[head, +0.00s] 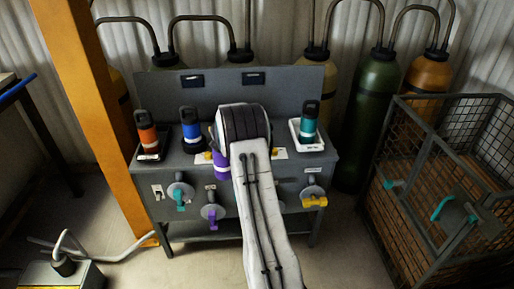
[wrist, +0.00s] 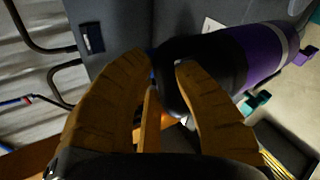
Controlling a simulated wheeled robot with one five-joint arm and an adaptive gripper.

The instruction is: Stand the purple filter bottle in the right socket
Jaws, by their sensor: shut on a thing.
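The purple filter bottle (head: 221,164) shows beside my arm at the front of the grey bench, with much of it hidden behind the arm. In the wrist view the purple filter bottle (wrist: 262,50) has a black top and a pale band. My gripper (wrist: 160,62) has its orange-brown fingers shut on the bottle's black top. In the head view my gripper is mostly hidden by my arm. I cannot tell whether the bottle's base touches the bench. A teal bottle (head: 309,121) stands upright on a white base at the bench's right end. No empty socket shows clearly.
An orange bottle (head: 147,134) and a blue bottle (head: 191,129) stand on the left of the bench (head: 165,178). Coloured valve handles, including a purple one (head: 211,213), stick out in front. A wire cage (head: 435,180) stands right, an orange post (head: 88,110) left.

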